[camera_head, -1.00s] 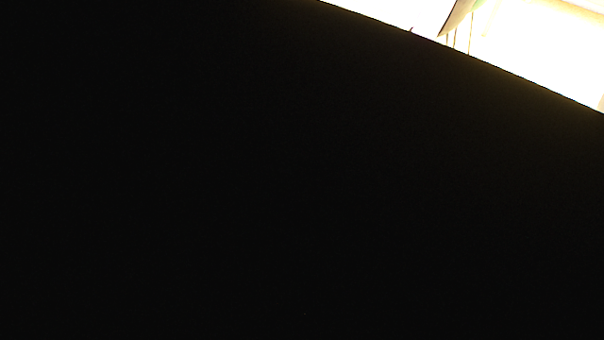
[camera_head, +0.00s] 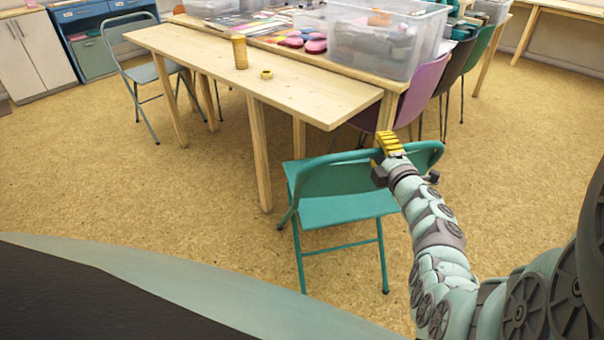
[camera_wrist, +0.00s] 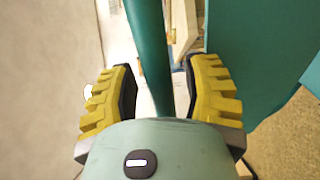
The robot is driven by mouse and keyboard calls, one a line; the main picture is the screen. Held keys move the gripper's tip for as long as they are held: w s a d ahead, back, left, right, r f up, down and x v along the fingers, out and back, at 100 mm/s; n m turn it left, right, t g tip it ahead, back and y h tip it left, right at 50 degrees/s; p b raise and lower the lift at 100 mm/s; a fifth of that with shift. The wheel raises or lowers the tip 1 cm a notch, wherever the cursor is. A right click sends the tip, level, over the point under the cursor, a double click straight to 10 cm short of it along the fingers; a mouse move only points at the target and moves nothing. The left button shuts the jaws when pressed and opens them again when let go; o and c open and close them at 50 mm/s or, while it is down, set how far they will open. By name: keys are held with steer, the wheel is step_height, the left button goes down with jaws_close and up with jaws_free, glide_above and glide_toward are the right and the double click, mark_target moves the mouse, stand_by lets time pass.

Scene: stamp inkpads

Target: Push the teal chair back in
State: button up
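The teal folding chair (camera_head: 345,211) stands on the floor near the front right end of the wooden table, pulled out from it, with its backrest towards me. My gripper (camera_head: 389,143) is at the top edge of the backrest, right of its middle. In the wrist view my gripper (camera_wrist: 162,92) shows two yellow ridged fingers, open, with the chair's teal tube (camera_wrist: 152,55) running between them. A small gap shows on either side of the tube. The gripper hides part of the backrest in the head view.
A purple chair (camera_head: 424,88) stands just behind the teal chair. A grey-blue chair (camera_head: 142,73) is at left. Floor (camera_head: 130,190) at left is clear.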

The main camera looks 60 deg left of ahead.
jaws_close()
stand_by(0.3)
steer(key=shift+w+f, duration=0.1)
steer(key=shift+f, duration=0.2)
stand_by(0.3)
steer(key=shift+w+a, duration=0.1)
